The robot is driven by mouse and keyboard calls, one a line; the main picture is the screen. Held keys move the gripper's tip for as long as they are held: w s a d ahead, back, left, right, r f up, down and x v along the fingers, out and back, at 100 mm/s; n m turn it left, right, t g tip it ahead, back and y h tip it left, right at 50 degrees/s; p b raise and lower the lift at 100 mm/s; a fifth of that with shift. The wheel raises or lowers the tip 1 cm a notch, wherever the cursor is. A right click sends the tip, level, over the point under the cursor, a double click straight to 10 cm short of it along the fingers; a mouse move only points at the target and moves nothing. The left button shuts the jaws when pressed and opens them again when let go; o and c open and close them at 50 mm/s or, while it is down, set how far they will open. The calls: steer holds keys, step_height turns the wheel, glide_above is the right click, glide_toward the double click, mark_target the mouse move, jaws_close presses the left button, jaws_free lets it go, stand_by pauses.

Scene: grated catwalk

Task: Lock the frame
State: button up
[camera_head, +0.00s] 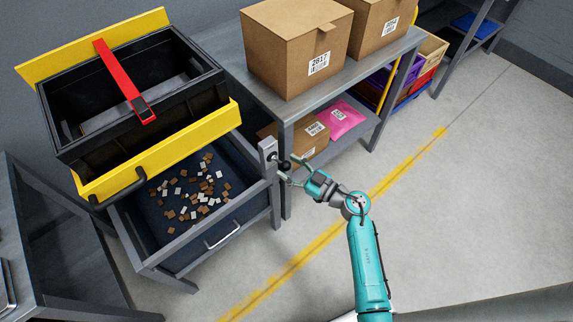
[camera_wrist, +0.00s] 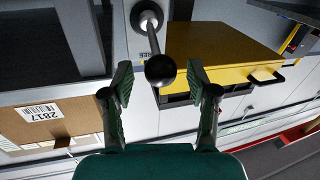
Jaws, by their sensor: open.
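A grey frame (camera_head: 264,186) holds a black bin (camera_head: 62,112) with yellow end panels and a red bar across its top. A metal lever with a black ball knob (camera_head: 283,166) sticks out from a light plate (camera_head: 267,150) at the frame's right corner post. In the wrist view the knob (camera_wrist: 160,70) hangs between the two fingers of my gripper (camera_wrist: 159,78), with a gap on each side. My gripper (camera_head: 288,170) is open and empty around the knob.
A drawer-like tray (camera_head: 158,240) with brown and white pieces sits below the bin. A shelf (camera_head: 245,72) with cardboard boxes (camera_head: 297,50) and a pink package (camera_head: 339,118) stands just right of the frame. Floor with a yellow line (camera_head: 300,262) is clear on the right.

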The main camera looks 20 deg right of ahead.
steer(key=shift+w+a, duration=0.45)
steer(key=shift+w, duration=0.15)
jaws_close()
